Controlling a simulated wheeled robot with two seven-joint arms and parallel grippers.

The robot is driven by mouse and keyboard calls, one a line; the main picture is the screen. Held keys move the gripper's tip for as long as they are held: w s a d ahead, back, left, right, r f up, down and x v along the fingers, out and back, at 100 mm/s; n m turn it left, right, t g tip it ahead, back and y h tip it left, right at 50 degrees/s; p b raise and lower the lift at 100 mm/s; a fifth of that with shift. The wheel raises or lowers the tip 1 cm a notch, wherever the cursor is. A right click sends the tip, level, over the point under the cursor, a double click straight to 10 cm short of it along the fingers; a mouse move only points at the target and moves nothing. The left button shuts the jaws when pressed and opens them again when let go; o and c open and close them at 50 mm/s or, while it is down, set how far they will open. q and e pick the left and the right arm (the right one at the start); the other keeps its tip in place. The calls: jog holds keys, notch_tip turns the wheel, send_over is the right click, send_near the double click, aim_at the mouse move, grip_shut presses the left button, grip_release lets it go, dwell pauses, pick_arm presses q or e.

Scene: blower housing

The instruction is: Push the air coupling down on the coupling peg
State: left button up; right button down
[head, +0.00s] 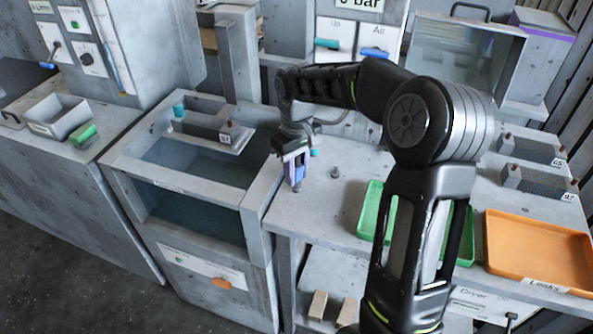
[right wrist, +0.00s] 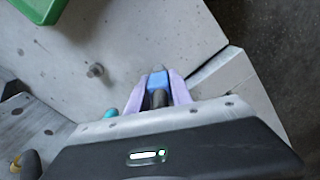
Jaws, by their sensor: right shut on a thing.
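My right gripper (head: 295,168), with pale purple fingers, points down over the near left corner of the grey bench, beside the water tank. It is shut on a small blue piece, which I take to be the air coupling; the piece shows between the fingers in the right wrist view (right wrist: 157,82). A dark cylinder and a grey tip show at its two ends. A short grey peg (head: 335,172) stands on the bench to the right, apart from the gripper, and also shows in the right wrist view (right wrist: 95,70). Whether a peg is under the blue piece is hidden. My left gripper is out of view.
The water tank (head: 150,160) is left of the gripper. A teal piece (right wrist: 110,113) is close beside the fingers. A green tray (head: 368,212) and an orange tray (head: 535,245) lie to the right on the bench. Bare bench surrounds the grey peg.

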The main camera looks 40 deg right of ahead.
jog(key=shift+f, duration=0.1)
dwell(0.4)
jog(key=c, duration=1.1)
grip_release()
jog(key=shift+o, duration=0.2)
notch_tip(320, 180, up, 8)
jog(key=shift+f+b, duration=0.1)
jog(key=shift+b, duration=0.25)
